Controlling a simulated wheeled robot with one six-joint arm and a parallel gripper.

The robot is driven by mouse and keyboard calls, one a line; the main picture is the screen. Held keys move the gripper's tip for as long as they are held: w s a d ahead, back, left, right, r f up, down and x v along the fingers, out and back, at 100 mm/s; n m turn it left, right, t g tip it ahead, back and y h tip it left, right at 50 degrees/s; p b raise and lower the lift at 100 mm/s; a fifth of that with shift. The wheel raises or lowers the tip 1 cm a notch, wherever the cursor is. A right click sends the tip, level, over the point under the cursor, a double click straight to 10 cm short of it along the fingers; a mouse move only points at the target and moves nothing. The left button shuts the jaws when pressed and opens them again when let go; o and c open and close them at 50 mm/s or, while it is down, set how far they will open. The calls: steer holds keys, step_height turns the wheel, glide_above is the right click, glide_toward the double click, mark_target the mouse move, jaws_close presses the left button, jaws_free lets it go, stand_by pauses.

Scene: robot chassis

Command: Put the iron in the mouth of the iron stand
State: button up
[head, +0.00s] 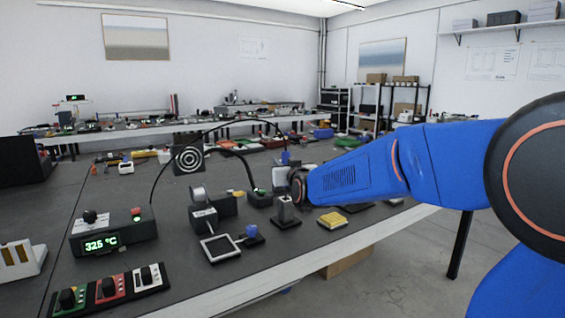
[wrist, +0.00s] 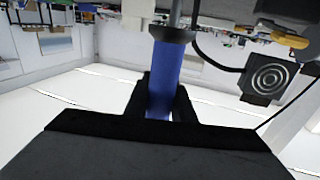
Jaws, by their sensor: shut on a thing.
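The iron shows in the wrist view as a blue handle (wrist: 165,75) with a dark collar and a grey shaft running out of the top edge; its tip is out of view. My gripper (wrist: 165,108) is shut around the handle. In the head view, my gripper (head: 297,186) is above the table, and the blue end of the iron (head: 285,157) rises behind it; the rest is hidden. A grey upright block on a dark base, seemingly the iron stand (head: 287,209), is just below my gripper. Its mouth cannot be made out, and the iron appears apart from it.
A black station (head: 113,236) reads 325 °C; a cable arches from it toward the iron. A round-grilled fan box (head: 188,157), a spool holder (head: 208,205), a square frame (head: 220,247) and a yellow pad (head: 332,219) stand nearby. The table's front edge is close.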

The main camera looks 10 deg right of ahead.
steer(key=shift+f, duration=1.65)
steer(key=o, duration=1)
steer(key=shift+o, duration=0.2)
steer(key=s, duration=1.7)
steer(key=shift+s+d, duration=0.2)
steer(key=shift+d, duration=0.25)
step_height(320, 180, up, 10)
